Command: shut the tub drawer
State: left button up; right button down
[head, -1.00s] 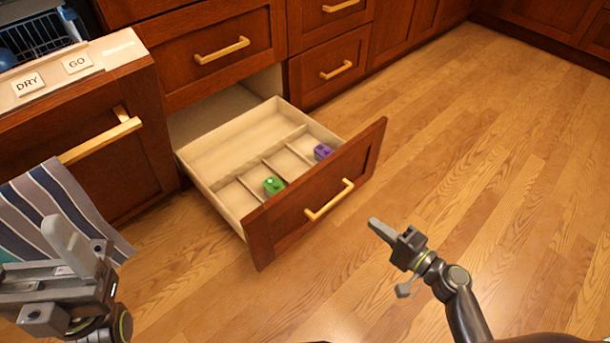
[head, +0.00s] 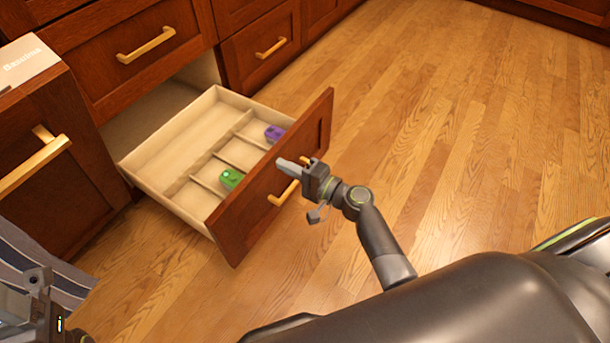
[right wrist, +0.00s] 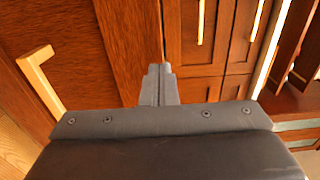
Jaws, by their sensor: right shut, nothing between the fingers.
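The tub drawer (head: 245,222) stands pulled out from the lower cabinet, with its wooden front panel facing me. A gold bar handle (head: 283,194) is on that front, partly behind my right gripper; it also shows at the left of the right wrist view (right wrist: 40,78). Inside the pale divided drawer lie a green item (head: 231,178) and a purple item (head: 274,133). My right gripper (head: 284,164) is shut and empty, its tips at the drawer front just above the handle; I cannot tell whether they touch. My left gripper (head: 28,310) is partly cut off at the lower left.
A closed drawer (head: 105,75) is above the open one, and another closed drawer (head: 255,65) is to its right. A cabinet front with a gold handle (head: 35,165) stands at the left, with a striped cloth (head: 60,280) below. The wooden floor (head: 450,130) on the right is clear.

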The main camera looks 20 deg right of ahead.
jog(key=shift+x, duration=0.8)
jog(key=shift+w+a, duration=0.1)
